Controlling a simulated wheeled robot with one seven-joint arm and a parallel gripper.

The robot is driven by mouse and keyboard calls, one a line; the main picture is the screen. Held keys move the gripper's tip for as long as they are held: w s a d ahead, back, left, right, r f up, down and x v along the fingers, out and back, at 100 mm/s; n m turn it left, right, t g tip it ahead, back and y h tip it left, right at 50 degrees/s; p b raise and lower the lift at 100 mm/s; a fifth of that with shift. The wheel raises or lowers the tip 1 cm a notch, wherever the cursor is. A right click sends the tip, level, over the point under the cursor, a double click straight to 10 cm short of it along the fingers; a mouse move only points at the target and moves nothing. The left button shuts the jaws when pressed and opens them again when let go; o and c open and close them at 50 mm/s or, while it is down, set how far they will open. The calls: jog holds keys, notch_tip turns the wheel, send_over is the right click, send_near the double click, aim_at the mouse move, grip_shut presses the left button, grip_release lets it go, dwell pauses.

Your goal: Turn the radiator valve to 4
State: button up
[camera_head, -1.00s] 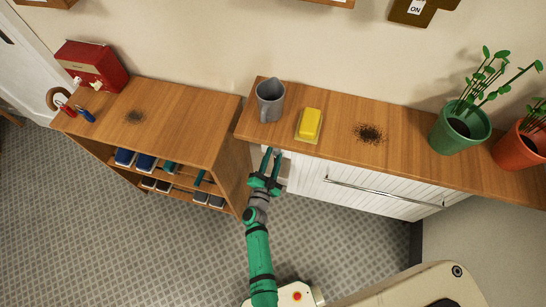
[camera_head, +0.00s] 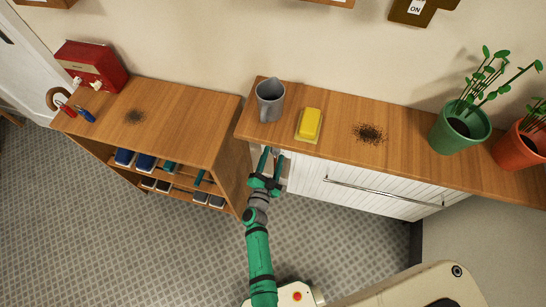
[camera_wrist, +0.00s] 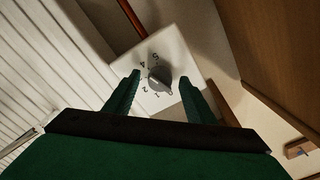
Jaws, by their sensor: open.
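The radiator valve is a grey knob (camera_wrist: 159,80) on a white plate (camera_wrist: 178,52) in the wrist view. Dark numerals up to 5 curve around the knob's left side, with 4 at its upper left. A narrower end of the knob seems to face the lower right, near the 1; its exact setting is hard to tell. My gripper (camera_wrist: 160,79) is open, with one green finger on each side of the knob as seen from the wrist. I cannot tell whether they touch it. In the head view my gripper (camera_head: 271,152) is just below the shelf's front edge, and the knob is mostly hidden.
A wooden shelf (camera_head: 345,145) overhangs the white radiator (camera_head: 365,193). A grey jug (camera_head: 270,100) and a yellow block on a dish (camera_head: 309,124) stand on it above my gripper. A wooden shoe cabinet (camera_head: 175,125) stands close on the left. Potted plants (camera_head: 462,128) are at the right.

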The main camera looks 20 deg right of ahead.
jog(key=v, duration=1)
jog(key=shift+s+a, duration=0.25)
